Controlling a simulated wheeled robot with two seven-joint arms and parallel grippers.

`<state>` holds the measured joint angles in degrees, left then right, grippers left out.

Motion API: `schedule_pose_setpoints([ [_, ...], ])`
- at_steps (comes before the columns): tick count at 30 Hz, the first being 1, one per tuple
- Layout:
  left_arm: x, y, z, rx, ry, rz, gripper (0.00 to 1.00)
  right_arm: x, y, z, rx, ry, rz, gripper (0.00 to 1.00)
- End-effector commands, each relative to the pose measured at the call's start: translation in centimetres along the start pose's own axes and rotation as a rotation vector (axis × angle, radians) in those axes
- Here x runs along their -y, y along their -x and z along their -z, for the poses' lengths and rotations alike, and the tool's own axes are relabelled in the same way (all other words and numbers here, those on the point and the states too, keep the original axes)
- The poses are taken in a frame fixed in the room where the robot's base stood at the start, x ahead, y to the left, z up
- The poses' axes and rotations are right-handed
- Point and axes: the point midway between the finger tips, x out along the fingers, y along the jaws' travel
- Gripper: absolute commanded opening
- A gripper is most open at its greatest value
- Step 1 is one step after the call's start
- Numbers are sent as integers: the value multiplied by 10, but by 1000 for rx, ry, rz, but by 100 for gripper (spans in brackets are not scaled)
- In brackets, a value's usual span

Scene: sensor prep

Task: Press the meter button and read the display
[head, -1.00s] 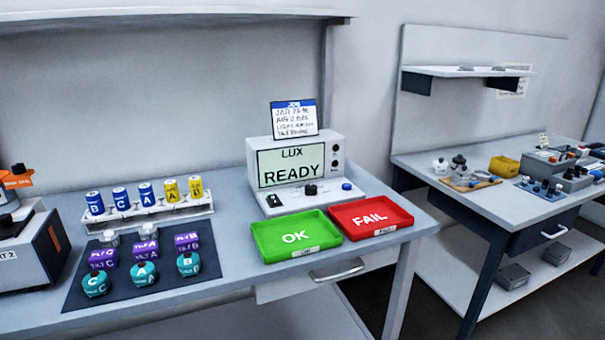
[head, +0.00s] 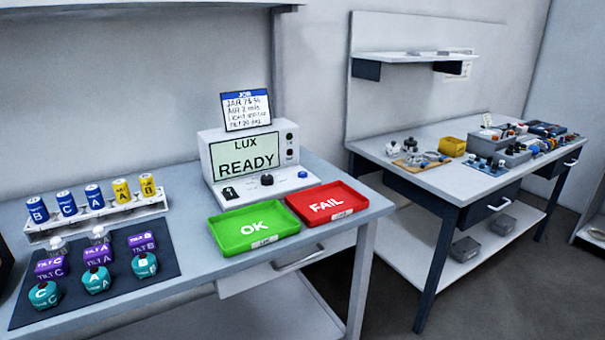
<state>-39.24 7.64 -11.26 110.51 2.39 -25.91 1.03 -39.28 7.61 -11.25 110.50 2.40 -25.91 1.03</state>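The meter (head: 205,150) is a light grey box at the back of the near bench in the head view. Its display (head: 245,155) reads "LUX READY". A blue button (head: 302,174) sits at the right of its sloped front base, with a black knob (head: 267,180) left of it and a small black part (head: 230,193) at the far left. A job card (head: 246,110) with a blue header stands on top; its handwriting is only partly legible. Neither of my grippers is in view.
A green OK tray (head: 254,243) and a red FAIL tray (head: 352,204) lie before the meter. A rack (head: 60,236) of blue and yellow cylinders and a dark mat (head: 112,292) with several teal and purple pieces are at left. A second bench (head: 450,185) stands right, across a floor gap.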

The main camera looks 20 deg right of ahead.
Motion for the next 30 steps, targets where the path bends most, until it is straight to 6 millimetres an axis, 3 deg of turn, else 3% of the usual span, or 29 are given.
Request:
schedule_pose_setpoints([
  [1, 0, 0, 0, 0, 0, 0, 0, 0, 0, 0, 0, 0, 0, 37],
  [8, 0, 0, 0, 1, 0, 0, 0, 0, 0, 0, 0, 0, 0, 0],
  [30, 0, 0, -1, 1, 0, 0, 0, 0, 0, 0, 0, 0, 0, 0],
])
